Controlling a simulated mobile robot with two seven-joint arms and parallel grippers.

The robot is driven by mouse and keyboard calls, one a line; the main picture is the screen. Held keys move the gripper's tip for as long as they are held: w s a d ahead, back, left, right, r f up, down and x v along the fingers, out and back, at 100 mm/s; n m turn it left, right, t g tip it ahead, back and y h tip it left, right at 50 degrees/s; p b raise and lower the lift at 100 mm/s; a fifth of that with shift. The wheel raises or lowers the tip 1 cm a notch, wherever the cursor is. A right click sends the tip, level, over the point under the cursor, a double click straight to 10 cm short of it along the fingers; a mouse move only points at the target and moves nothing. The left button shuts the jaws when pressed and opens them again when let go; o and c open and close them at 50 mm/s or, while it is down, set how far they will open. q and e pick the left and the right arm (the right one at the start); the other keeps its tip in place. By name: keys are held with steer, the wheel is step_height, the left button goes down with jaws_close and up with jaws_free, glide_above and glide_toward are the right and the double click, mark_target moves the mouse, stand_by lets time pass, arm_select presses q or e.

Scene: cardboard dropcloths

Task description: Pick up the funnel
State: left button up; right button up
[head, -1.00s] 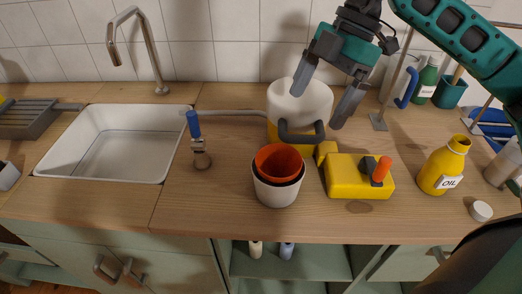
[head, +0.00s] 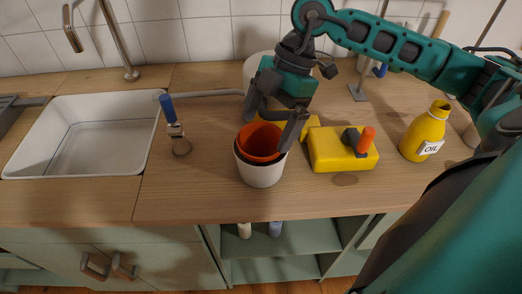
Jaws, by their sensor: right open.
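An orange, wide-mouthed piece (head: 258,146), which looks to be the funnel, sits inside a dark-lined white pot (head: 261,174) near the counter's front edge. Its lower part is hidden in the pot. My right gripper (head: 266,136) is open and points down over it. One grey finger is at its far left rim and the other is at its right side, overlapping the rim in the head view. I cannot tell whether the fingers touch it. My left gripper is not in view.
A yellow block tool with an orange knob (head: 342,149) lies just right of the pot. A yellow oil bottle (head: 425,132) stands farther right. A blue-handled brush (head: 174,127) and the sink (head: 90,135) are left. A white container (head: 262,68) stands behind.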

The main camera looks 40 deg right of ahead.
steer(key=shift+x, duration=0.9)
steer(key=c, duration=1.1)
